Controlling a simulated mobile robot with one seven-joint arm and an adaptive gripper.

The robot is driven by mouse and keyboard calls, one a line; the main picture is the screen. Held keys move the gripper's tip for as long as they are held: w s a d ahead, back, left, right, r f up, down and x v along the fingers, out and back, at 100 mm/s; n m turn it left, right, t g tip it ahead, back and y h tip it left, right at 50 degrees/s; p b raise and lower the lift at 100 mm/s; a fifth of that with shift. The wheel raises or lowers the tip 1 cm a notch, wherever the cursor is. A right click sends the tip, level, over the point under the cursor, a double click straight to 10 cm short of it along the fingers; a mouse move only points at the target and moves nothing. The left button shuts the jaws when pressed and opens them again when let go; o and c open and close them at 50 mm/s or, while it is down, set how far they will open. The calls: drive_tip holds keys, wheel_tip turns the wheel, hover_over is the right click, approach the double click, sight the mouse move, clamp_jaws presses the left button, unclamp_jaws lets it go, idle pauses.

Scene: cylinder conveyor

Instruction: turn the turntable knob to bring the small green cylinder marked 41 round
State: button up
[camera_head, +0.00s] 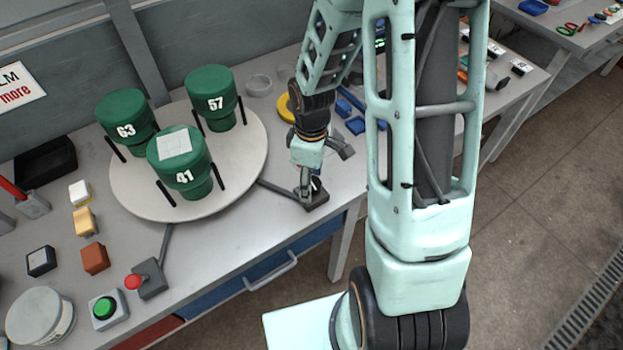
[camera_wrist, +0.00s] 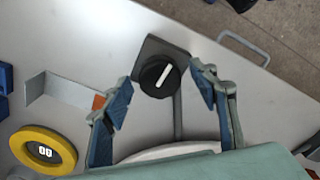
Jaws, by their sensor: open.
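The round pale turntable (camera_head: 240,165) carries three green cylinders. The one marked 41 (camera_head: 180,158) is at its front, with a paper on top. The one marked 63 (camera_head: 125,115) is back left, and the one marked 57 (camera_head: 212,98) back right. The black turntable knob (camera_wrist: 158,76) with a white pointer line sits on a dark base, joined to the turntable by a bar. My gripper (camera_wrist: 161,82) is open, with one finger on each side of the knob and gaps visible. In the head view my gripper (camera_head: 312,188) is over the knob's base and mostly hides the knob.
A red-tipped control (camera_head: 133,281) and a green button box (camera_head: 104,308) are at the table's front left. Small coloured blocks (camera_head: 95,257) lie left of the turntable. A yellow disc (camera_wrist: 43,150) lies beside my gripper. A drawer handle (camera_head: 270,270) juts from the table front.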

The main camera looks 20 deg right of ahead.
drive_tip(key=shift+c, duration=0.6)
drive_tip(key=c, duration=1)
drive_tip(key=shift+n, duration=0.5)
drive_tip(key=shift+c, duration=0.2)
drive_tip(key=o, duration=1.2)
drive_tip(key=shift+c, duration=0.2)
wheel_tip(320, 180, up, 12)
